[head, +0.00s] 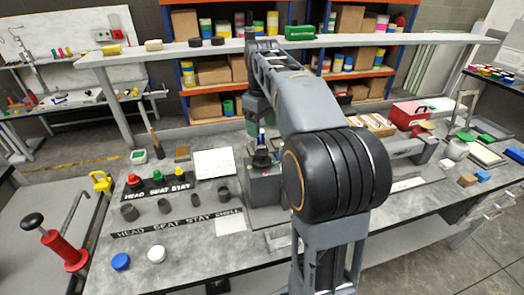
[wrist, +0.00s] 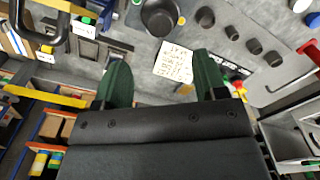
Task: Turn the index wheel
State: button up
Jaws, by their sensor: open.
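I cannot pick out the index wheel with certainty. A dark round knob-like part (wrist: 160,18) shows at the top of the wrist view, beyond my fingers. In the head view a dark grey block (head: 264,188) with a black fitting on top (head: 261,158) stands on the bench, partly hidden by my arm. In the head view my arm hides most of the gripper.
A handwritten note (wrist: 174,62) lies near the round part. Several dark cups (head: 164,206) stand in a row behind a lettered strip (head: 178,222). Red, green and yellow knobs (head: 157,175) stand behind them. A red box (head: 408,114) is at the right.

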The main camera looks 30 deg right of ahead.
aim_at(262, 151)
notch_tip(262, 151, down, 9)
jog(key=shift+r, duration=0.1)
dwell(0.3)
jog(key=c, duration=0.9)
